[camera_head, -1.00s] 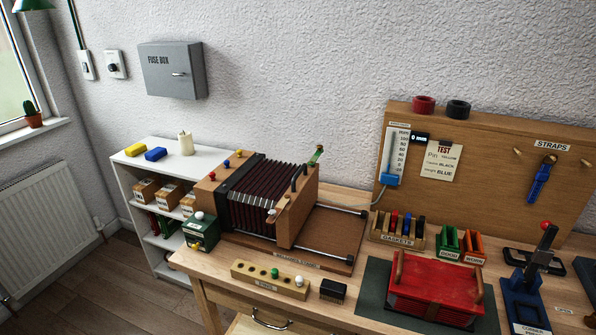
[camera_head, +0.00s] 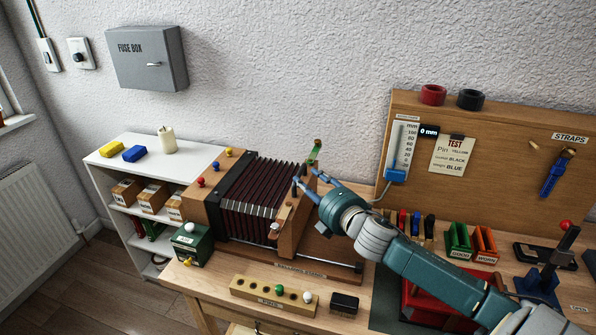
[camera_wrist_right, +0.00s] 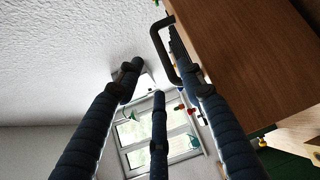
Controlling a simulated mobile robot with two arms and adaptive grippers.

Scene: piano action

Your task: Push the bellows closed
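The bellows (camera_head: 255,194) has dark red pleats and stands partly open between a left wooden block (camera_head: 202,190) and a right wooden end board (camera_head: 290,232) on a bench stand with a metal rail. My right gripper (camera_head: 308,181) reaches in from the right at the top of the end board, its blue fingers spread. In the right wrist view the fingers (camera_wrist_right: 150,85) are apart. A black handle (camera_wrist_right: 160,38) on the wooden board (camera_wrist_right: 245,55) is close to the right-hand finger. I cannot tell whether they touch. My left gripper is not in view.
A gauge (camera_head: 400,150) reading 0 mm is on the back board. My right arm crosses above a red bellows case (camera_head: 415,300). White shelves (camera_head: 115,160) stand at left.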

